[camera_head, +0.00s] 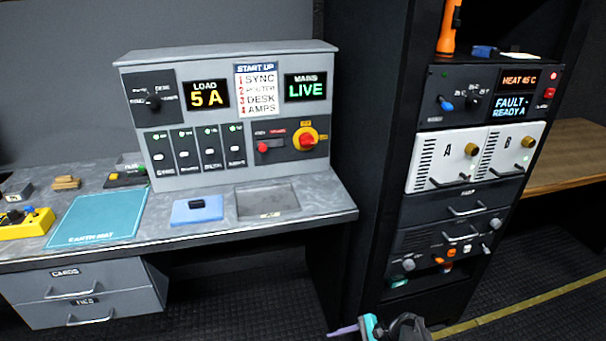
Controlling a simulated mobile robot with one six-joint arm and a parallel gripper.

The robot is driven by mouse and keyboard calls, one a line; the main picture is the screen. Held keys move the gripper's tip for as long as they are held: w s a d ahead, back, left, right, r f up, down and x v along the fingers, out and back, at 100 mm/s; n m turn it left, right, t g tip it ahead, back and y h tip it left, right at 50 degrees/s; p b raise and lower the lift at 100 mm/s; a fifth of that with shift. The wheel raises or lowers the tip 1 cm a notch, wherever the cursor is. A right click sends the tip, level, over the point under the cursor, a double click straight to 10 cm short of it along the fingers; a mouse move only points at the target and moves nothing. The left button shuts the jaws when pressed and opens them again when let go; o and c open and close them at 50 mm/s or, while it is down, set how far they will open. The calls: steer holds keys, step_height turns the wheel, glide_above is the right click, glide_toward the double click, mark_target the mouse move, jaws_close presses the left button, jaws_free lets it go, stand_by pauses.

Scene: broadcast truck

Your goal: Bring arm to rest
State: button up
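The end of my arm shows at the bottom edge of the view, right of centre, as a teal and dark grey shape. My gripper (372,327) is low in front of the black equipment rack and is largely cut off by the frame. A thin lilac piece (343,331) sticks out to its left; I cannot tell whether it is part of the gripper. The fingertips do not show clearly, so I cannot tell whether it is open or shut.
The rack (392,160) stands just beyond my gripper, with protruding handles and knobs. On the left, a grey bench (330,205) carries a control panel (230,120), a teal earth mat (98,218) and small items. Dark floor (250,300) lies open below the bench.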

steer(key=s+a+f+n+g+h, duration=0.2)
steer(key=s+f+n+g+h, duration=0.15)
steer(key=s, duration=0.55)
steer(key=s+a+f+n+g+h, duration=0.2)
steer(key=s+a+f+n, duration=0.15)
steer(key=s, duration=0.55)
steer(key=s+d+f+n+h, duration=0.2)
steer(key=s+d+n+h, duration=0.3)
steer(key=d, duration=0.6)
steer(key=s+n, duration=0.1)
steer(key=n, duration=0.1)
steer(key=shift+s+n+g+h, duration=0.15)
steer(key=shift+n+g+h, duration=0.2)
steer(key=shift+n, duration=0.05)
steer(key=shift+f, duration=0.1)
